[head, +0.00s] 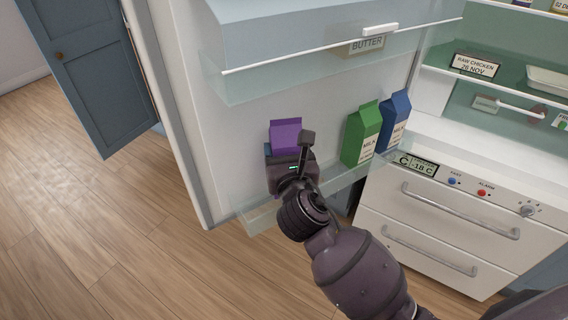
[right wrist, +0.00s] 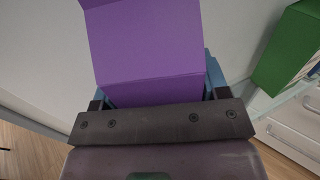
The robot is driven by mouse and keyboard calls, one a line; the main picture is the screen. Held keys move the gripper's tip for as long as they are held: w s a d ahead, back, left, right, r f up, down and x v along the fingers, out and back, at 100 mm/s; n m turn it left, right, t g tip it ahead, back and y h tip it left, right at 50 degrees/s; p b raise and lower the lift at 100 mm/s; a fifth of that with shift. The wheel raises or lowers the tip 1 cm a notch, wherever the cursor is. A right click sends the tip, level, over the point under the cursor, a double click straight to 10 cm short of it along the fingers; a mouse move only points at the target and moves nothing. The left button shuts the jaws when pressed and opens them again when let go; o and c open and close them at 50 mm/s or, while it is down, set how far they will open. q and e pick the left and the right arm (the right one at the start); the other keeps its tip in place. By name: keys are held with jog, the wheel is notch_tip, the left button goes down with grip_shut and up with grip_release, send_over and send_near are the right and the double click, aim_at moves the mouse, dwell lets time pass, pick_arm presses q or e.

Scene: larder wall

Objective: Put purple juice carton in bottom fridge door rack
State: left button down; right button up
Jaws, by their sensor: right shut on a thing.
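The purple juice carton (head: 285,135) is upright at the left end of the bottom fridge door rack (head: 262,215), against the inner door panel. My right gripper (head: 290,160) is shut on it, and the gripper body hides its lower part. I cannot tell whether the carton's base touches the rack floor. In the right wrist view the purple carton (right wrist: 146,45) rises between the fingers of my right gripper (right wrist: 160,98). My left gripper is not in view.
A green milk carton (head: 360,134) and a blue milk carton (head: 394,122) stand to the right in the same rack. An upper door shelf (head: 330,62) overhangs. Freezer drawers (head: 440,215) are at the right, a blue cupboard door (head: 95,75) at the left.

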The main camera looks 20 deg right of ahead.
notch_tip(320, 180, down, 4)
jog(key=shift+r+b, duration=0.25)
jog(key=shift+b, duration=0.35)
jog(key=shift+w+f, duration=0.15)
jog(key=shift+f, duration=0.2)
jog(key=shift+b, duration=0.3)
jog(key=shift+r, duration=0.2)
jog(key=shift+f, duration=0.1)
jog(key=o, duration=1.2)
jog(key=shift+f, duration=0.1)
jog(key=shift+o, duration=0.7)
